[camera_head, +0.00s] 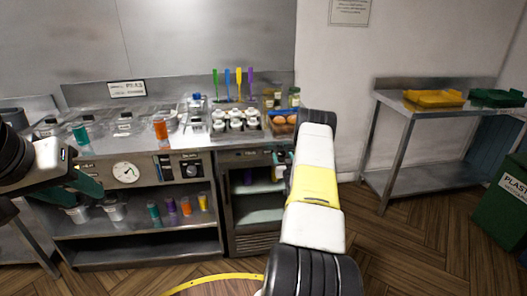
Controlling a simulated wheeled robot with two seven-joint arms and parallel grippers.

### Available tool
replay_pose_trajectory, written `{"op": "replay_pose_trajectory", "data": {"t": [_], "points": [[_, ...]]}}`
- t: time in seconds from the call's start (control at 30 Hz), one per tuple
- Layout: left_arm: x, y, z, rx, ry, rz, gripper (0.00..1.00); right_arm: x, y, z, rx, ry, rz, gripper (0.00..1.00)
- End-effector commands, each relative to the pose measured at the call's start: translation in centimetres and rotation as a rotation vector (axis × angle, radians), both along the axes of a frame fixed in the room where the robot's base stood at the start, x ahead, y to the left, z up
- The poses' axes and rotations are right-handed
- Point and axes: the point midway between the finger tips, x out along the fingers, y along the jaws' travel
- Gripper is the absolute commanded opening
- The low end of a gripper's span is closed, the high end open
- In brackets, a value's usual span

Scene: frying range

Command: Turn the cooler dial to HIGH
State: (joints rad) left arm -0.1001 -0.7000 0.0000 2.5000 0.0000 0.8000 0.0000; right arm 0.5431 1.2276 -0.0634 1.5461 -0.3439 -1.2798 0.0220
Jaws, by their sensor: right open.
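The cooler (256,213) is the open-fronted cabinet under the counter at centre, with a dark strip (245,154) along its top that carries small lettering. I cannot make out its dial for certain; the right end of the strip is behind my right arm and gripper. My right gripper (281,160) is open in front of that right end, small and partly covered by my own forearm. I cannot tell whether it touches anything. My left gripper (88,187) is at the left, in front of the counter's front panel, side-on; its jaw opening does not show.
A round white gauge (125,172) and a black knob (191,170) are on the front panel left of the cooler. Bottles, tubs and an egg tray (283,127) crowd the counter. A steel table (417,113) with yellow and green trays stands right. Wooden floor between is clear.

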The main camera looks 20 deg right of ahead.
Motion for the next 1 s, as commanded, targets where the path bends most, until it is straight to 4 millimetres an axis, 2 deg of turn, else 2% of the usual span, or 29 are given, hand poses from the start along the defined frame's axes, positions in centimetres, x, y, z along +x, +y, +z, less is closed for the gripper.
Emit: {"op": "replay_pose_trajectory", "data": {"t": [0.13,0.43,0.73,1.0], "points": [[0.0,0.0,0.0,0.0,0.0,0.0,0.36,1.22,-0.29,0.03,0.001,0.0,0.0,0.59],[0.0,0.0,0.0,0.0,0.0,0.0,0.36,1.47,-0.34,0.04,0.001,0.001,-0.001,0.59],[0.0,0.0,0.0,0.0,0.0,0.0,0.36,1.46,-0.34,0.04,0.001,0.001,-0.001,0.0],[0.0,0.0,0.0,0.0,0.0,0.0,0.36,1.43,-0.37,0.04,0.024,-0.005,-0.001,0.0]]}}
